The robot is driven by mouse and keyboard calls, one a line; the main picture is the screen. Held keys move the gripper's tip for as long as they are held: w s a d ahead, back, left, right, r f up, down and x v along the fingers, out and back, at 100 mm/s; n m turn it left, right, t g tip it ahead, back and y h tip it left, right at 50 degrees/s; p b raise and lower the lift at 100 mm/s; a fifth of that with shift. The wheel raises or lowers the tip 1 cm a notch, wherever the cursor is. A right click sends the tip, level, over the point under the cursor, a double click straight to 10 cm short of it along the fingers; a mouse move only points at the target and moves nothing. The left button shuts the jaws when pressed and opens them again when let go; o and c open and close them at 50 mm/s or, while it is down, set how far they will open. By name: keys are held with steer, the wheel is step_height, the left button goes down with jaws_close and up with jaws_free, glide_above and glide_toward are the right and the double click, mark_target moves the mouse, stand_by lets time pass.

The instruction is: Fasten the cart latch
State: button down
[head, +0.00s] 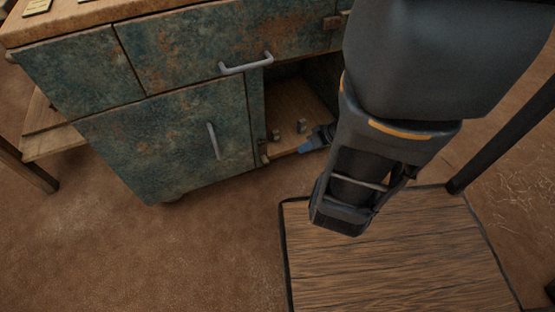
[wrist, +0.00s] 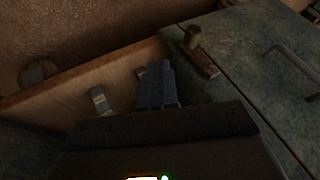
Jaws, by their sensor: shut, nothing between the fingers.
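The cart (head: 165,125) is a worn teal cabinet with drawers, a lower door with a grey handle (head: 213,141), and an open compartment beside it. A small brown latch piece (head: 264,153) sits at the door's lower right edge. In the wrist view, the brown latch (wrist: 198,58) with its round peg lies on the teal panel, right of my fingers. My gripper (head: 306,147) has blue fingertips and is shut and empty at the compartment's front edge. In the wrist view, my fingers (wrist: 157,85) are together over the wooden shelf, apart from the latch.
A drawer handle (head: 246,64) juts out above. A wooden platform (head: 400,260) and a dark post (head: 505,135) are at right. Brown ground is clear at lower left.

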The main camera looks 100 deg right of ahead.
mark_target(264, 154)
steer(key=shift+f, duration=0.1)
steer(key=w+d+f+b, duration=0.1)
steer(key=w+f+b, duration=0.2)
steer(key=w+f, duration=0.4)
steer(key=shift+w+b, duration=0.35)
steer(key=shift+w, duration=1.05)
